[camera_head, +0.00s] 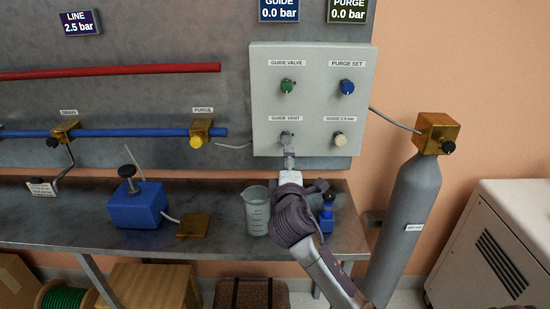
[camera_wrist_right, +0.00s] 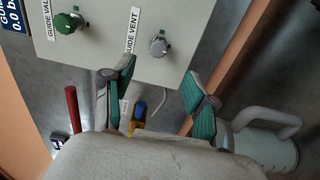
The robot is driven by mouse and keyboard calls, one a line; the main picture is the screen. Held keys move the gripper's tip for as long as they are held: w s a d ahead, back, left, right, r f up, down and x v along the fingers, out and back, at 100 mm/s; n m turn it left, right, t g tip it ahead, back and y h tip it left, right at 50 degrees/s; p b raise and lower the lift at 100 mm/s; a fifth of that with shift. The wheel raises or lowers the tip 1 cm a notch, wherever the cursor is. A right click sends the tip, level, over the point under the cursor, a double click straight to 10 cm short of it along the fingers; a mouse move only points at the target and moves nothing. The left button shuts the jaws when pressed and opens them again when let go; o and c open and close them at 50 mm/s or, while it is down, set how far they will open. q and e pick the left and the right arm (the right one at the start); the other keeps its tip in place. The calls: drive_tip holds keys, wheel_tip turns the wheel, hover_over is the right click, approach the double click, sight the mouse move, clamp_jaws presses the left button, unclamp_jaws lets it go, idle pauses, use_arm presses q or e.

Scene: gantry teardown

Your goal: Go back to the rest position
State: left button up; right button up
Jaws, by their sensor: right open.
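My right arm comes in from the lower right in the head view. Its gripper (camera_head: 288,162) is just below the silver GUIDE VENT knob (camera_head: 285,138) on the grey control panel (camera_head: 315,75). In the right wrist view, the gripper (camera_wrist_right: 160,80) is open, its green-padded fingers spread with nothing between them. The GUIDE VENT knob (camera_wrist_right: 158,46) shows beyond the fingertips and looks apart from them. The green GUIDE VALVE knob (camera_wrist_right: 66,22) is to its left. My left gripper is in neither view.
A metal bench (camera_head: 85,222) runs below the panel, bearing a blue box (camera_head: 137,207), a clear beaker (camera_head: 256,212) and a small blue bottle (camera_head: 327,216) close to my right arm. A grey gas cylinder (camera_head: 408,215) and a white cabinet (camera_head: 500,245) stand at the right.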

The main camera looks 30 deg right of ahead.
drive_tip(key=s+a+f+m+g+y, duration=0.3)
drive_tip(key=s+a+f, duration=0.1)
drive_tip(key=s+f, duration=0.4)
drive_tip(key=s+a+f+m+g+y, duration=0.2)
drive_tip(key=s+a+f+g, duration=0.15)
drive_tip(key=s+f, duration=0.55)
drive_tip(key=s+a+f+m+g+y, duration=0.2)
drive_tip(key=s+a+f+g, duration=0.15)
drive_tip(key=s, duration=0.45)
drive_tip(key=s+a+f+m+g+y, duration=0.25)
drive_tip(key=s+a+f, duration=0.25)
drive_tip(key=s, duration=0.3)
wheel_tip(320, 180, down, 26)
drive_tip(key=s, duration=0.2)
drive_tip(key=s+f+g, duration=0.1)
drive_tip(key=s+f, duration=0.6)
drive_tip(key=f, duration=0.4)
drive_tip(key=shift+s+d, duration=0.4)
drive_tip(key=shift+d, duration=0.05)
drive_tip(key=shift+g, duration=0.35)
drive_tip(key=s+f, duration=0.1)
drive_tip(key=s, duration=0.1)
drive_tip(key=s+d+f, duration=0.1)
drive_tip(key=s+f, duration=0.1)
drive_tip(key=s, duration=0.1)
drive_tip(key=s+f, duration=0.2)
drive_tip(key=s, duration=0.1)
drive_tip(key=shift+s+d, duration=0.2)
drive_tip(key=shift+d, duration=0.1)
